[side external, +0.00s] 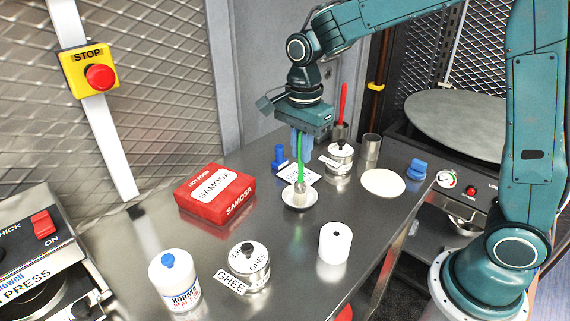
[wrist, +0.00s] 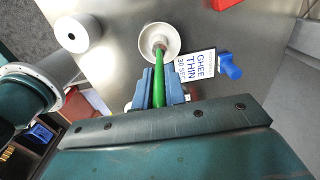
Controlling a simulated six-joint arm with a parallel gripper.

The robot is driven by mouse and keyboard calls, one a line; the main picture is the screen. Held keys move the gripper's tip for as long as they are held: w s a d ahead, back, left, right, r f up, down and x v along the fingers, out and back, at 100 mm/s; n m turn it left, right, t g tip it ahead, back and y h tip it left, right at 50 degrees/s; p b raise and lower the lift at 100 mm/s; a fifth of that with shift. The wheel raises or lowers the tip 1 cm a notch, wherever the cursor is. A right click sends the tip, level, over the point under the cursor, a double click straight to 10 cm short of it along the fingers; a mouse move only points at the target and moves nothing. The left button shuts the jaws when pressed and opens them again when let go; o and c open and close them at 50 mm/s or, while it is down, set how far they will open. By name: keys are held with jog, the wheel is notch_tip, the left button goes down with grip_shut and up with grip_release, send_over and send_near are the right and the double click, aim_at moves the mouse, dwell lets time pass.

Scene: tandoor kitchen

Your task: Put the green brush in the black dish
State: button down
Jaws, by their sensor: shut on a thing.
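The green brush (side external: 300,158) hangs upright, handle up, in my gripper (side external: 301,150). In the wrist view my gripper (wrist: 159,80) has its blue fingers closed on either side of the green brush (wrist: 158,92). The brush's lower end is at a small round dish, which looks white or pale (side external: 291,205) and also shows in the wrist view (wrist: 174,42). The brush end overlaps the dish's middle in both views; I cannot tell whether it touches the bottom. I see no dish that looks black.
A GHEE THIN card (wrist: 196,66) and a blue knobbed item (wrist: 230,66) lie beside the dish. A lidded pot (side external: 340,160), steel cup (side external: 371,148) and white disc (side external: 383,182) stand behind right. A white roll (side external: 335,243), ghee tin (side external: 250,275) and red box (side external: 205,190) surround clear steel.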

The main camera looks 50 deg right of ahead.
jog(key=c, duration=1.5)
grip_release()
jog(key=shift+f, duration=0.1)
jog(key=shift+o, duration=0.2)
notch_tip(320, 180, up, 11)
jog(key=shift+f, duration=0.1)
jog(key=shift+r, duration=0.75)
